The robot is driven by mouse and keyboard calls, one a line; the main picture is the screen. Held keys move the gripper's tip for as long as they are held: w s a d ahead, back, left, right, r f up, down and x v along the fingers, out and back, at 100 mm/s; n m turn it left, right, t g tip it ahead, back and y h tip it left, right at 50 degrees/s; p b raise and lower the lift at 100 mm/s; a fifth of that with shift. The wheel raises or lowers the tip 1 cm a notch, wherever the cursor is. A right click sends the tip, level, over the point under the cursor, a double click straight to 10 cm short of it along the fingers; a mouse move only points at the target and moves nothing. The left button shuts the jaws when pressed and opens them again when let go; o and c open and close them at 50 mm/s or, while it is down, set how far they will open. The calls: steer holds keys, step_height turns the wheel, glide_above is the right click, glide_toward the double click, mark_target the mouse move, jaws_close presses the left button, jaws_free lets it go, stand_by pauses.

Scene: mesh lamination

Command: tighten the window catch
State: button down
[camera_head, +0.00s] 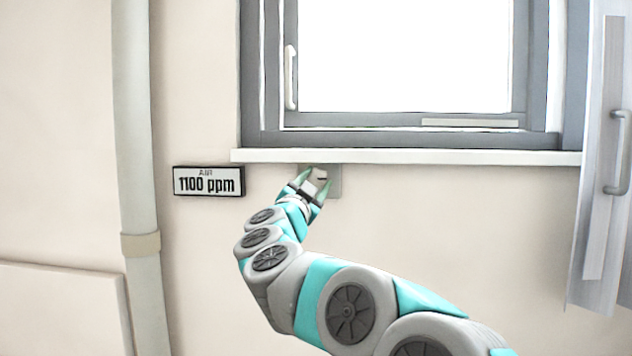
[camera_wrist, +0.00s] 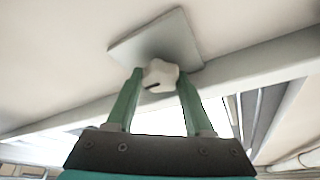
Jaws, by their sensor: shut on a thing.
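A small whitish knob (camera_head: 320,175) stands out from a square grey plate (camera_head: 335,184) on the wall, just under the window sill. My gripper (camera_head: 315,180) reaches up to it from below, with its green fingers on either side. In the wrist view the fingers (camera_wrist: 160,80) are shut on the lobed white knob (camera_wrist: 161,73), which has a dark slot mark. The plate (camera_wrist: 165,38) shows behind it. The knob is partly hidden by the fingers. The window (camera_head: 405,60) above has a grey frame and a white upright handle (camera_head: 291,78) at its left.
The pale sill (camera_head: 420,157) juts out close above my gripper. An air display (camera_head: 209,181) reading 1100 ppm hangs to the left, near a vertical pipe (camera_head: 138,150). A grey panel with a handle (camera_head: 600,170) stands at the right.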

stand_by(0.3)
steer(key=shift+c, duration=1.4)
jaws_free()
